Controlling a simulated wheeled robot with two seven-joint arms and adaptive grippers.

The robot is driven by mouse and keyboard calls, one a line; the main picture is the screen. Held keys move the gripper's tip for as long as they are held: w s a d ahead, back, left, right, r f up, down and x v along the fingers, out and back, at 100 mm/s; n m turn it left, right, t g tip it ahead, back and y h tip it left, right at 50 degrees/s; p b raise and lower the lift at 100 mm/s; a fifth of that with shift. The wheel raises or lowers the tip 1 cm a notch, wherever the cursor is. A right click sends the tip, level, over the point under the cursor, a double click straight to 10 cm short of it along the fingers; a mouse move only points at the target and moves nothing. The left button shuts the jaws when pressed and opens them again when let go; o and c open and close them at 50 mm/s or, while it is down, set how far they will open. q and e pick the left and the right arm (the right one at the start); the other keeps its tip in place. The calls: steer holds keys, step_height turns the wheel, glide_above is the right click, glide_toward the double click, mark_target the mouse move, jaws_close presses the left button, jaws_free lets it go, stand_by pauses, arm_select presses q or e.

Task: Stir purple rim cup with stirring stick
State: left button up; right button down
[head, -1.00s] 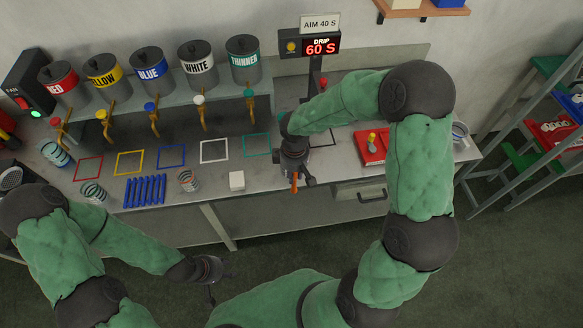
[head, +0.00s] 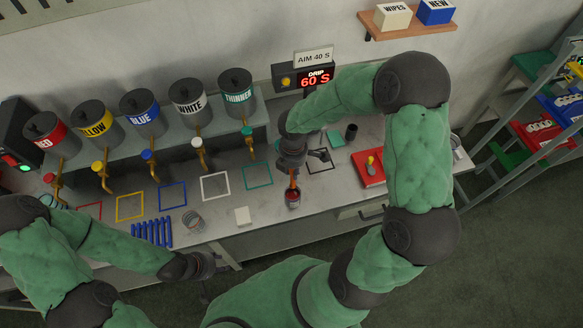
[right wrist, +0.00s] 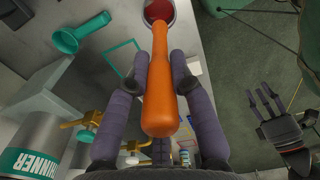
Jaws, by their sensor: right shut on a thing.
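My right gripper (head: 292,168) is shut on an orange stirring stick (right wrist: 160,85), held over the bench. The stick's far end points down at a small cup (head: 293,200) with dark red contents near the bench's front edge. In the right wrist view the cup (right wrist: 158,10) is at the top, behind the stick's end. The tip's depth in the cup is hidden, and the rim's colour is hard to tell. My left gripper (head: 203,266) hangs in front of the bench, empty. In the right wrist view its fingers (right wrist: 264,100) look spread.
A clear cup (head: 193,222), blue sticks (head: 152,232) and a white block (head: 242,216) lie left of the stirred cup. Paint cans with taps (head: 141,107) line the back. A timer (head: 315,78) reads 60 S.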

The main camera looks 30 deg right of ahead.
mark_target(292, 187)
steer(key=shift+w+f+b, duration=0.15)
steer(key=shift+f+b, duration=0.45)
steer(key=shift+f, duration=0.3)
steer(key=shift+f+b, duration=0.75)
steer(key=shift+f, duration=0.1)
steer(key=shift+f+b, duration=3.75)
steer(key=shift+f, duration=1)
